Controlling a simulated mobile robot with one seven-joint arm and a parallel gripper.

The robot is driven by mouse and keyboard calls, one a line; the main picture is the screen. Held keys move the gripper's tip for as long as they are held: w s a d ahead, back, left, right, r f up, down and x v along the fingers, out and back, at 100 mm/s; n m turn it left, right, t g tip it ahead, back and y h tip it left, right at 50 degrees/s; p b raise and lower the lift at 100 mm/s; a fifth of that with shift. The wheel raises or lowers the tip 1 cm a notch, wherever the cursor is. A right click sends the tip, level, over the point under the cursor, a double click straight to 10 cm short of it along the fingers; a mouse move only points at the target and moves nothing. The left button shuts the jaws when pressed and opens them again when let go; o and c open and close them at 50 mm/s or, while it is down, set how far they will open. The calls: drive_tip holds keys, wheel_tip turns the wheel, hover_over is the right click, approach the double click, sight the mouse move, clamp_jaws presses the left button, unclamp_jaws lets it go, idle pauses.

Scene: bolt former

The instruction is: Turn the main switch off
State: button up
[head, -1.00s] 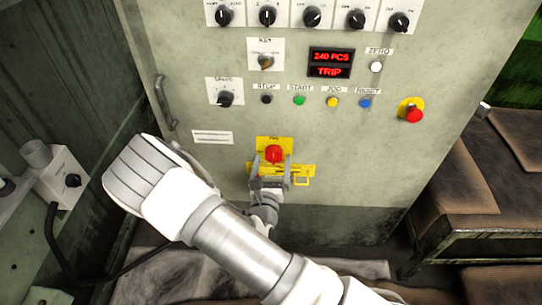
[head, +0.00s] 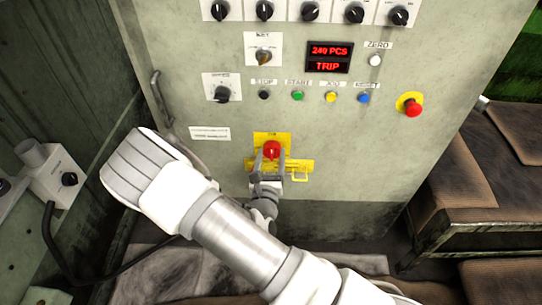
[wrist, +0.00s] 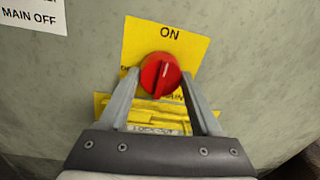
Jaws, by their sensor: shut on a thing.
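The main switch (head: 271,148) is a red round knob on a yellow plate low on the grey panel. It also shows in the wrist view (wrist: 160,73), under the word ON, with its grip bar close to upright. My gripper (head: 270,155) reaches it from below and in front, with one finger on each side of the knob. In the wrist view my gripper (wrist: 158,78) is shut on the knob. The lettering below the knob is partly hidden.
A yellow lockout bracket (head: 300,171) sits just below the switch. A display (head: 329,57) reads 240 PCS and TRIP. A red emergency button (head: 411,106) is at the right. A door handle (head: 162,97) is at the left, and a brown-topped bench (head: 465,195) stands right.

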drive_tip(key=shift+r+p, duration=0.1)
drive_tip(key=shift+p, duration=0.25)
drive_tip(key=n+p, duration=0.3)
drive_tip(key=shift+r, duration=0.1)
drive_tip(key=n+p, duration=0.4)
drive_tip(key=n, duration=0.1)
drive_tip(key=shift+n+t, duration=0.3)
drive_tip(key=shift+n, duration=0.1)
drive_tip(key=n+p, duration=0.2)
drive_tip(key=n, duration=0.2)
drive_tip(key=shift+n, duration=0.4)
drive_tip(key=n, duration=0.2)
drive_tip(key=n+y+p, duration=0.1)
drive_tip(key=n, duration=0.2)
drive_tip(key=shift+d+f, duration=0.15)
drive_tip(key=shift+f, duration=0.05)
drive_tip(key=o, duration=1.3)
drive_tip(key=shift+o, duration=0.2)
drive_tip(key=shift+s, duration=0.1)
